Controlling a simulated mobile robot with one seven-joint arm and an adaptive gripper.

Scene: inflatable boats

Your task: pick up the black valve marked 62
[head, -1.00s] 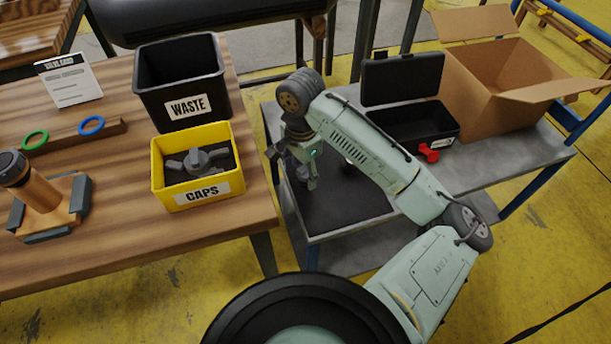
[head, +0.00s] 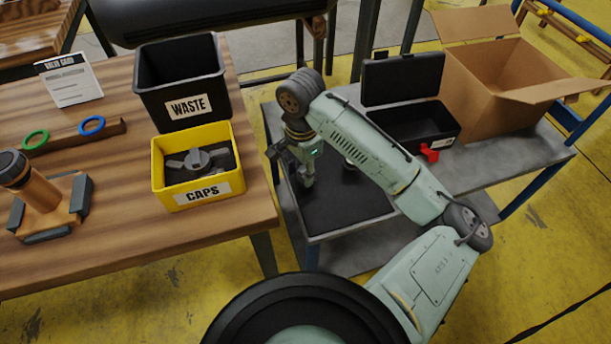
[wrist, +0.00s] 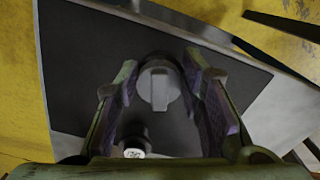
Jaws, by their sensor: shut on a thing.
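My gripper (head: 305,178) is low over the dark mat (head: 345,212) on the grey cart. No number can be read on this valve. A second small dark piece with a white label (wrist: 133,152) lies on the mat near the left finger, partly hidden by the gripper; its label is too small to read surely. In the head view my gripper hides the held valve.
The wooden table carries a yellow CAPS bin (head: 192,198) with a grey cap inside, a black WASTE bin (head: 182,85) and a valve card (head: 70,80). Right of my arm on the cart are an open black case (head: 405,125) and an open cardboard box (head: 505,85).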

